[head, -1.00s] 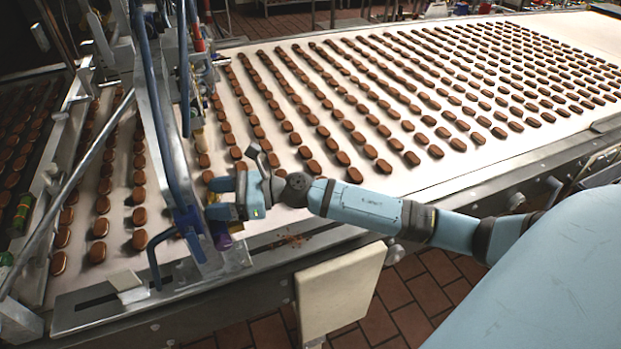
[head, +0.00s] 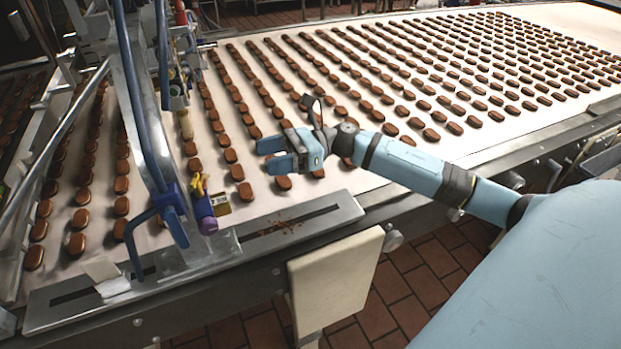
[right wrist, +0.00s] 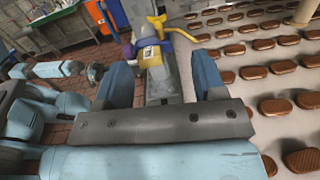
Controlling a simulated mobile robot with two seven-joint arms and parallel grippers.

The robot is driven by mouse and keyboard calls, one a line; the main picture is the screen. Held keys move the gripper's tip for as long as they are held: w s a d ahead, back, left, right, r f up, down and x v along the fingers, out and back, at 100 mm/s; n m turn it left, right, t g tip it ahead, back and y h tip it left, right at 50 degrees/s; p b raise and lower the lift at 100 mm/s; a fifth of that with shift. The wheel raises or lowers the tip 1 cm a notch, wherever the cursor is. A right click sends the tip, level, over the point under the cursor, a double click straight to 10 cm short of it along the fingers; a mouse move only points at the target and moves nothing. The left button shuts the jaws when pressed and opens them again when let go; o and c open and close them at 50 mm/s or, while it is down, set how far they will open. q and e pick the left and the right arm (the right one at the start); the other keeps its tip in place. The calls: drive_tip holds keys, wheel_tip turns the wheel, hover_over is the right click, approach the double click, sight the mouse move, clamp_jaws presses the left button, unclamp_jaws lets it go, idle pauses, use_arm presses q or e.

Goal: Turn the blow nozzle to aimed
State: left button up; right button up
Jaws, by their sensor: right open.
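The blow nozzle, a yellow piece (head: 199,186) on a purple cylinder (head: 205,215), sits at the foot of the blue-and-metal frame on the conveyor's near edge. In the right wrist view the yellow piece (right wrist: 158,24) stands beyond the fingers, with the purple part to its left. A yellow tag with dark print (head: 221,203) is beside it. My right gripper (head: 266,155) is open and empty, to the right of the nozzle and apart from it, above the rows of biscuits. Its two blue fingers frame the nozzle area in the wrist view (right wrist: 160,68).
Rows of brown biscuits (head: 432,134) cover the pale conveyor belt (head: 150,235). The blue upright bars (head: 148,110) stand left of the nozzle. A slotted metal plate (head: 300,222) lies along the near edge. A cream panel (head: 335,280) hangs in front.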

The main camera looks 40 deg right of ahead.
drive_tip(key=a+m+t, duration=0.3)
drive_tip(key=m+t, duration=0.1)
drive_tip(key=m, duration=0.2)
drive_tip(key=m+t+h+p, duration=0.4)
drive_tip(key=m+h, duration=1.1)
drive_tip(key=m, duration=1.5)
hover_over(298, 263)
drive_tip(key=w+b, duration=0.1)
drive_tip(key=w, duration=0.4)
drive_tip(key=shift+t, duration=0.7)
drive_tip(key=f, duration=1.1)
drive_tip(key=shift+d+f, duration=0.25)
drive_tip(key=shift+d, duration=0.1)
drive_tip(key=s+f+m+g, duration=0.1)
drive_tip(key=s+f+m+g+h, duration=0.1)
drive_tip(key=s+m, duration=0.1)
drive_tip(key=s+f+m+g, duration=0.1)
drive_tip(key=s+f, duration=0.1)
drive_tip(key=shift+a+m+h, duration=0.3)
drive_tip(key=shift+a+m, duration=0.05)
drive_tip(key=shift+m, duration=0.05)
drive_tip(key=s+a+f+m+g+p, duration=0.2)
drive_tip(key=s+f+m+g, duration=0.1)
drive_tip(key=s, duration=0.4)
drive_tip(key=shift+a+f+m, duration=0.3)
drive_tip(key=shift+f+m, duration=0.15)
drive_tip(key=shift+m, duration=0.35)
drive_tip(key=shift+s, duration=0.1)
